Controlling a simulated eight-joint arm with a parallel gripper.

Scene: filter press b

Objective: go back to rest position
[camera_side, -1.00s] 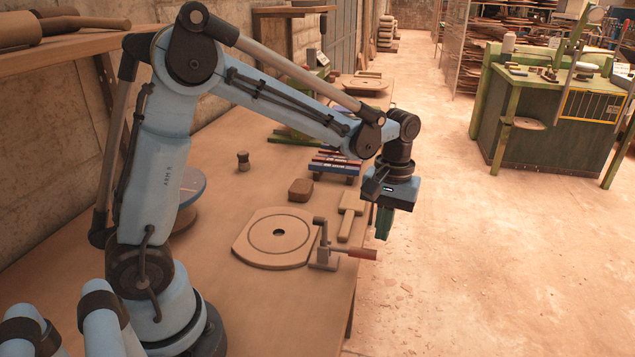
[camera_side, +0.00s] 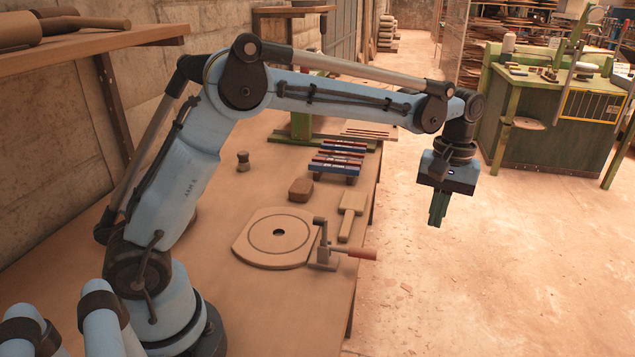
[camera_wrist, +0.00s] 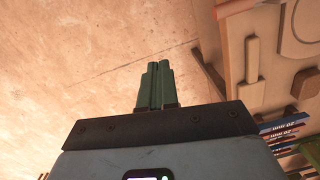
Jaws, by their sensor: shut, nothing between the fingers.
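My gripper (camera_side: 437,209) hangs past the right edge of the workbench, over the bare floor, with its green fingers pointing down. The fingers are closed together with nothing between them. In the wrist view my gripper (camera_wrist: 157,80) shows its two green fingers side by side against the pale floor. My arm is stretched out to the right over the bench.
On the bench (camera_side: 290,320) lie a round-holed plate (camera_side: 265,248), a clamp with a red handle (camera_side: 355,252), a wooden mallet (camera_side: 351,205), a brown block (camera_side: 300,188) and a rack of blue and red bars (camera_side: 335,168). A green machine (camera_side: 550,125) stands back right. Floor (camera_side: 480,290) is clear.

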